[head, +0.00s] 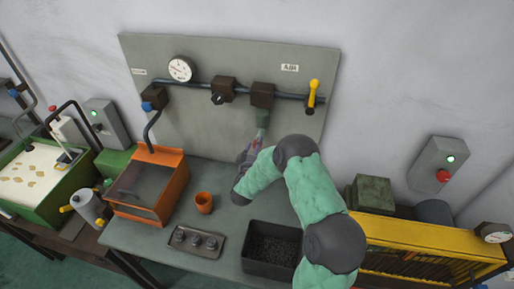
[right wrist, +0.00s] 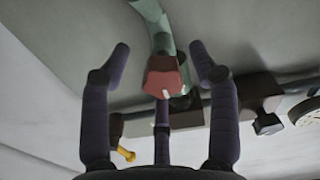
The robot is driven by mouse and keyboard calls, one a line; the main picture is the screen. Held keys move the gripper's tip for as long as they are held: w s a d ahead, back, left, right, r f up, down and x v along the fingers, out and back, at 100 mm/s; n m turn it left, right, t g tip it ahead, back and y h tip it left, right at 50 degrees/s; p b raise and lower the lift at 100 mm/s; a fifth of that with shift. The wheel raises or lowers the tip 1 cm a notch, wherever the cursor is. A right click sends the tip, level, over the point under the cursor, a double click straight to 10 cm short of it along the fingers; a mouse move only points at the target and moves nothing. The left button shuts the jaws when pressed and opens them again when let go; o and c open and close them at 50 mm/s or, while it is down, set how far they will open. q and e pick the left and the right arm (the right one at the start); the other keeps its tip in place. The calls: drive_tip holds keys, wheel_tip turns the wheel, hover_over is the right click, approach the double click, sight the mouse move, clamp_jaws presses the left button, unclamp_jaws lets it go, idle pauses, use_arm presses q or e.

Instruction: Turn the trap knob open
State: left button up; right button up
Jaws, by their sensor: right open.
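The trap knob, a dull red piece with a white mark (right wrist: 165,76), shows in the right wrist view between the spread fingers of my right gripper (right wrist: 160,58). The fingers are open, with a visible gap on each side of the knob. The green trap bowl (head: 262,117) hangs under a brown block (head: 262,95) on the pipe in the head view. My right gripper (head: 247,156) is just below the bowl, and my arm partly hides this spot. My left gripper is not in view.
A yellow lever (head: 314,92) stands right of the trap, and a dark knob (head: 218,99) and gauge (head: 180,69) are left. Below on the bench are an orange cup (head: 204,203), a grey tray (head: 183,250) and a black bin (head: 256,268).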

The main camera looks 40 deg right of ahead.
drive_tip(key=c, duration=1.1)
drive_tip(key=shift+a, duration=0.1)
